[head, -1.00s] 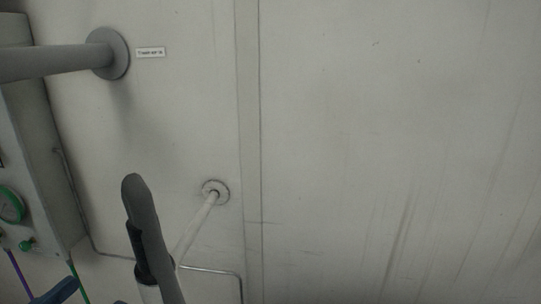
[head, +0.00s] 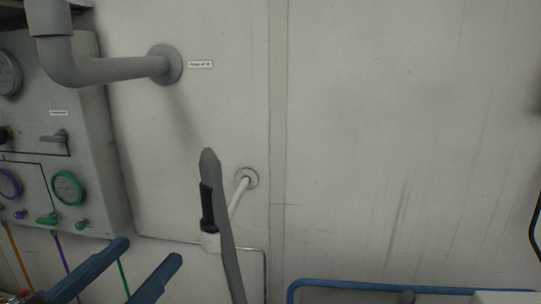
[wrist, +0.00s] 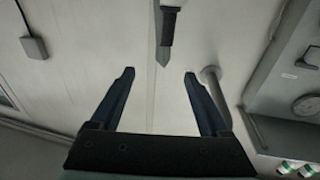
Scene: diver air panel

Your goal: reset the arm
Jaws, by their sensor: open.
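My gripper (head: 148,252) is at the bottom left of the head view, its two blue fingers pointing up and to the right. The fingers are apart with nothing between them. In the wrist view, my gripper (wrist: 159,75) also shows open and empty. A long grey lever (head: 226,240) with a black clip and a white pipe joint stands to the right of the fingers in the head view.
A grey gauge panel (head: 88,140) with green and purple gauges, knobs and hoses is at the left. A thick grey pipe (head: 110,70) enters the wall above. A blue rail (head: 400,287) runs along the bottom right. The pale wall (head: 400,130) is bare at the right.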

